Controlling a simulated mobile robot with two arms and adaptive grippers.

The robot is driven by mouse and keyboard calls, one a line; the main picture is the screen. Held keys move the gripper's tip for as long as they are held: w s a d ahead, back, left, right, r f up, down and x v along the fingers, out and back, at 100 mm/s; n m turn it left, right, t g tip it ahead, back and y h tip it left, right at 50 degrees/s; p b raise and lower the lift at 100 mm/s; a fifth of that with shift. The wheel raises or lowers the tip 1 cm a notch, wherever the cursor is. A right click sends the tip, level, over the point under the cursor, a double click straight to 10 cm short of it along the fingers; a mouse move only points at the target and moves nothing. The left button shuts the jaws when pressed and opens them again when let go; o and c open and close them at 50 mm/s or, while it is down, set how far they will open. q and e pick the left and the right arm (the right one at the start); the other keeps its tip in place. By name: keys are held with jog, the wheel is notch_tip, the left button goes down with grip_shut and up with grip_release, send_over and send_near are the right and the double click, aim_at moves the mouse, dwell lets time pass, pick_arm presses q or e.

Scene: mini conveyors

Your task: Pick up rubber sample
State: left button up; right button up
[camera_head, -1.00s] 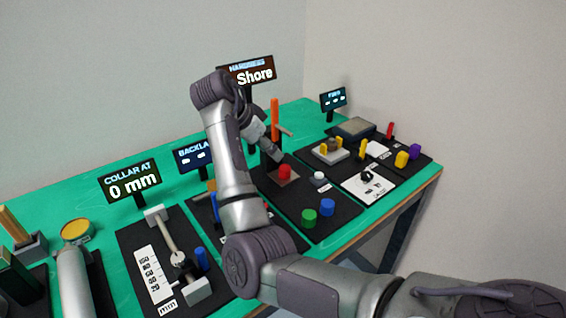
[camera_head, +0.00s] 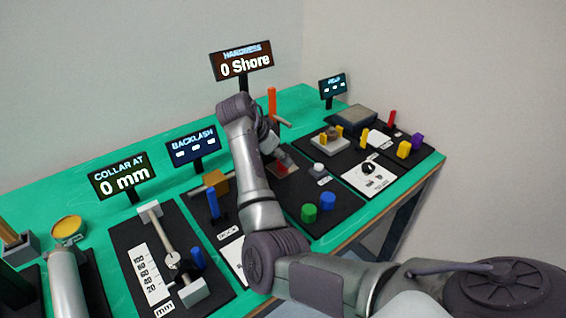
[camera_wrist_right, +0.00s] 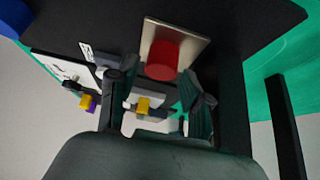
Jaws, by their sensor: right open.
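A red cylinder (camera_head: 282,168), likely one of the samples, stands on a small metal plate (camera_wrist_right: 149,40) at the hardness station. It also shows in the right wrist view (camera_wrist_right: 162,60). A green cylinder (camera_head: 309,213), a blue cylinder (camera_head: 327,200) and a small white cylinder (camera_head: 319,168) stand on the same black mat. No readable label tells which is rubber. My right gripper (camera_head: 274,153) is over the red cylinder and partly hides it. In the wrist view its fingers (camera_wrist_right: 160,88) are open and empty, with the red cylinder beyond the gap.
The hardness display (camera_head: 241,62) reads 0 Shore. An orange post (camera_head: 272,103) rises close behind my right gripper. A blue post (camera_head: 212,203) and the collar station (camera_head: 150,235) lie to the left. Yellow and purple blocks (camera_head: 417,141) stand at the right.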

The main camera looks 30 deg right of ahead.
jog(key=x, duration=0.2)
jog(key=shift+d+f, duration=0.15)
jog(key=shift+f, duration=0.1)
jog(key=shift+r, duration=0.1)
jog(key=c, duration=0.9)
